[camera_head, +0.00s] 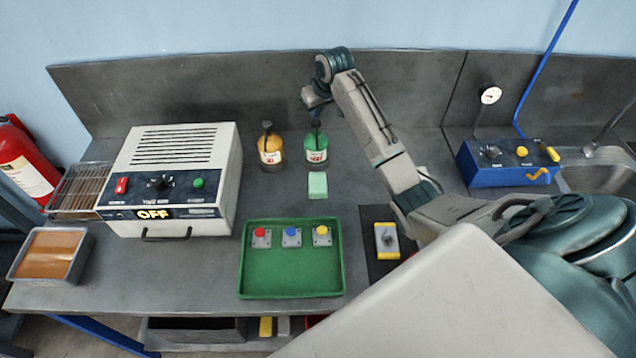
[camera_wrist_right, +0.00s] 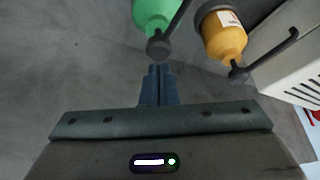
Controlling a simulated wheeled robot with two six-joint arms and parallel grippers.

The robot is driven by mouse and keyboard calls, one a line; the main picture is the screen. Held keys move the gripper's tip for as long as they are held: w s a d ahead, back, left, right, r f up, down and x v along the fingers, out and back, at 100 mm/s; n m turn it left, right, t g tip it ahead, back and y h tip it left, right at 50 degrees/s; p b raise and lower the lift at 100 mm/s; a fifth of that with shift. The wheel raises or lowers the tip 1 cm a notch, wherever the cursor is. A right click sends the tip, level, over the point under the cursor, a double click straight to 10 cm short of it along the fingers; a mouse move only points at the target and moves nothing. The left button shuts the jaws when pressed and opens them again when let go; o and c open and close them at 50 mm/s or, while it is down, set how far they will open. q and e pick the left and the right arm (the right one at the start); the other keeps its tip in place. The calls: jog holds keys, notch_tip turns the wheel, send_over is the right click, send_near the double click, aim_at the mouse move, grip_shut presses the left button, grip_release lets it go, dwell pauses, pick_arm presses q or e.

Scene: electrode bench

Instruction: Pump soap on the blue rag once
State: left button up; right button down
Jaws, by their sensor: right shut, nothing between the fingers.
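A green pump bottle (camera_head: 316,150) and an orange pump bottle (camera_head: 270,150) stand side by side at the back of the bench. A small pale green folded rag (camera_head: 317,186) lies flat in front of the green bottle; I see no clearly blue rag. My right gripper (camera_head: 315,112) is shut and empty, just above or behind the green bottle's pump head. In the right wrist view, the closed fingertips (camera_wrist_right: 158,70) sit close to that dark pump head (camera_wrist_right: 160,46); whether they touch it I cannot tell. The orange bottle (camera_wrist_right: 222,35) is beside it. My left gripper is not in view.
A white box device marked OFF (camera_head: 175,180) stands left of the bottles. A green tray (camera_head: 290,275) with red, blue and yellow button blocks lies in front. A blue control box (camera_head: 507,162) and a sink (camera_head: 600,178) are at right. My right arm spans the bench's right half.

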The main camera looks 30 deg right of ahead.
jog(key=shift+r, duration=0.1)
notch_tip(320, 180, up, 6)
jog(key=shift+f, duration=0.1)
dwell(0.7)
dwell(0.4)
